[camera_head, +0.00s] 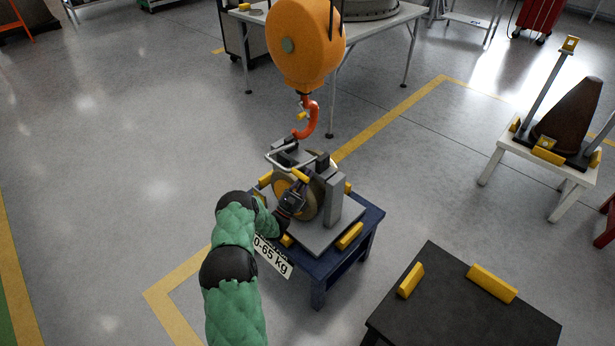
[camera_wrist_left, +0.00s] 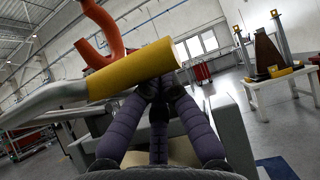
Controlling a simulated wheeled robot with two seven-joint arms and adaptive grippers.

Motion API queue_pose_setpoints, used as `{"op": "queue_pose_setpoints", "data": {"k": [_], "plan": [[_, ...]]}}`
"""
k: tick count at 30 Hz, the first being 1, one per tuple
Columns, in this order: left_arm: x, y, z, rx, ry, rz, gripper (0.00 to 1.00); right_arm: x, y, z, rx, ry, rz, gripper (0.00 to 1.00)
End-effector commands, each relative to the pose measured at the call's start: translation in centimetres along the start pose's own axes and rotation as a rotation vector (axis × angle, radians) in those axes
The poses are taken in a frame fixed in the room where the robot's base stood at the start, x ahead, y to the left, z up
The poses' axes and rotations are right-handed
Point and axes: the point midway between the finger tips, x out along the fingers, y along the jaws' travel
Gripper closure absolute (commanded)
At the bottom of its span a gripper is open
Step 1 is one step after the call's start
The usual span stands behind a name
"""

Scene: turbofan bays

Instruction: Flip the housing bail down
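The housing (camera_head: 310,203), a round tan part between grey blocks, sits on the blue stand. Its bail is a grey bar with a yellow grip (camera_head: 300,174), raised over the top of the housing. In the left wrist view the yellow grip (camera_wrist_left: 132,72) crosses in front of my fingertips and hides part of them. My left gripper (camera_head: 297,190) is at the bail, just under the yellow grip. Its dark fingers (camera_wrist_left: 162,92) come together at the tips, with nothing visible between them. Whether they touch the grip I cannot tell. My right gripper is not in view.
An orange hoist (camera_head: 300,45) hangs above with a red hook (camera_head: 308,120) close over the housing. The blue stand (camera_head: 335,262) has yellow blocks. A black table (camera_head: 460,310) is at the lower right, and a white stand (camera_head: 540,165) is farther right. Open floor lies left.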

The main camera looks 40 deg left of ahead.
Motion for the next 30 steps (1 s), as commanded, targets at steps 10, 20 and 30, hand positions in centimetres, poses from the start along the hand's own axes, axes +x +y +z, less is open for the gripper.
{"op": "queue_pose_setpoints", "data": {"k": [10, 20, 30], "plan": [[-3.2, 0.2, 0.0, 0.001, 0.0, 0.004, 1.0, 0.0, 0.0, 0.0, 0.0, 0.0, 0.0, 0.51], [-10.1, 0.1, 0.0, 0.0, 0.001, 0.005, 1.0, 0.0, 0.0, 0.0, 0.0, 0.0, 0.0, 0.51], [-11.9, 0.0, -0.1, 0.0, 0.0, 0.0, 1.0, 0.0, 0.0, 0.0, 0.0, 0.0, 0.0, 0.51]]}}
